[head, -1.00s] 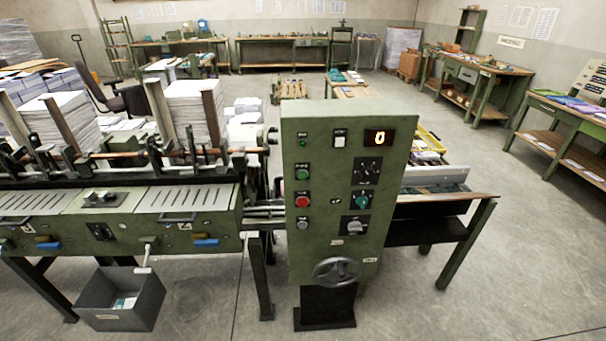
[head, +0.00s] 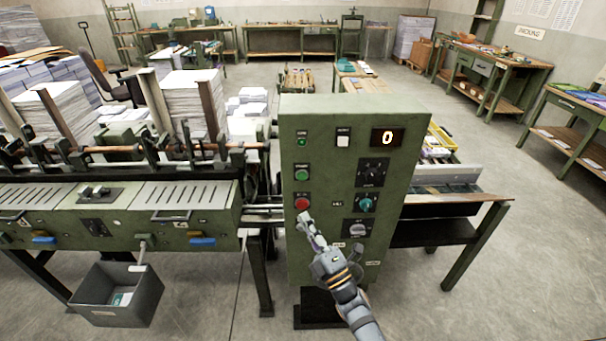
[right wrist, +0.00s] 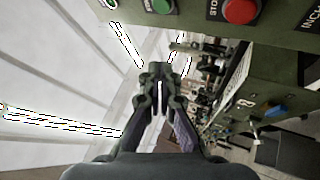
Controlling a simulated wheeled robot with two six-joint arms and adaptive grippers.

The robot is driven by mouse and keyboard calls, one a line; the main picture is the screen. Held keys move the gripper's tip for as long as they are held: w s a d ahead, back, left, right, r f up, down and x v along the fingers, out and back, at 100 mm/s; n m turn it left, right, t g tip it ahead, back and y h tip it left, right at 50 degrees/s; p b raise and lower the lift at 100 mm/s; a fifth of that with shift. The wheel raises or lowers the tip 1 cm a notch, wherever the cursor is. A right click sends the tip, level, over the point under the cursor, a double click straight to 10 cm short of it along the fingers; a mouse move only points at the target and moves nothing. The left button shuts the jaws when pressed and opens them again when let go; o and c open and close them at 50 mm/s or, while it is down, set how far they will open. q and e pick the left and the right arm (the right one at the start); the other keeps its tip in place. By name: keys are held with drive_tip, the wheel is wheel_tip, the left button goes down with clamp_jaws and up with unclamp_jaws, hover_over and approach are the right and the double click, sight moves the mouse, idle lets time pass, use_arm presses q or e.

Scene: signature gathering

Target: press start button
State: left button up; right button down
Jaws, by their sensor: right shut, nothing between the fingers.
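The green start button (head: 302,175) sits on the left side of the green control panel (head: 315,240), above the red stop button (head: 302,203). My right gripper (head: 303,219) is shut and empty, in front of the panel just below the red button; the grey button under the red one is hidden behind it. In the right wrist view the shut fingers (right wrist: 160,70) point away from the camera, with the green button (right wrist: 161,5) at the top edge and the red button (right wrist: 239,10) to its right. My left gripper is in neither view.
A lit display (head: 387,138) shows 0 at the panel's upper right. Dials (head: 365,203) line the panel's right side. The gathering machine (head: 190,205) with paper stacks stands to the left, with a grey bin (head: 118,293) below it. Floor is free at the right.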

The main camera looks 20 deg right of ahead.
drive_tip(key=r, duration=0.1)
drive_tip(key=r+n+y, duration=0.1)
drive_tip(key=r, duration=0.1)
drive_tip(key=r+n+y, duration=0.1)
drive_tip(key=shift+s+a+r+t, duration=0.25)
drive_tip(key=shift+r+t, duration=0.1)
drive_tip(key=shift+t, duration=0.05)
drive_tip(key=b, duration=0.3)
approach(302, 176)
drive_tip(key=w+a+r, duration=0.3)
drive_tip(key=a+r, duration=0.1)
drive_tip(key=shift+w+d+r, duration=0.15)
drive_tip(key=shift+w+d, duration=0.25)
drive_tip(key=shift+w, duration=0.1)
drive_tip(key=shift+b, duration=0.3)
drive_tip(key=shift+w+d, duration=0.1)
drive_tip(key=shift+w, duration=0.3)
